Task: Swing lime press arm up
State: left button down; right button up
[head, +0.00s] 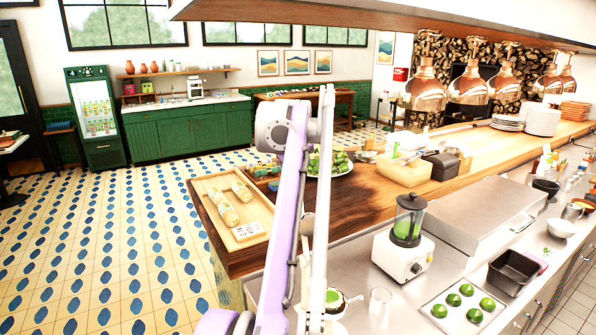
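A small item with a green top (334,297) stands on the steel counter at the bottom centre, partly hidden behind my arm. It may be the lime press, but I cannot make out its arm or tell whether that is up or down. One purple and white arm of mine rises from the bottom edge, bends high up and comes back down past this spot. No gripper fingers show. Several green limes (467,289) sit on a white tray (433,306) to the right.
A blender with green contents (408,226) and a clear glass (379,302) stand right of my arm. A dark metal pan (513,271) and a large steel box (470,215) lie further right. A wooden tray (209,187) with wrapped food is at left.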

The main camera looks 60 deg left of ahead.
pick_arm(q)
jog(key=shift+a, duration=0.15)
jog(key=shift+f, duration=0.1)
jog(key=shift+c, duration=1.8)
grip_release()
jog(key=shift+w, duration=0.1)
jog(key=v, duration=1.1)
jog(key=shift+w, duration=0.1)
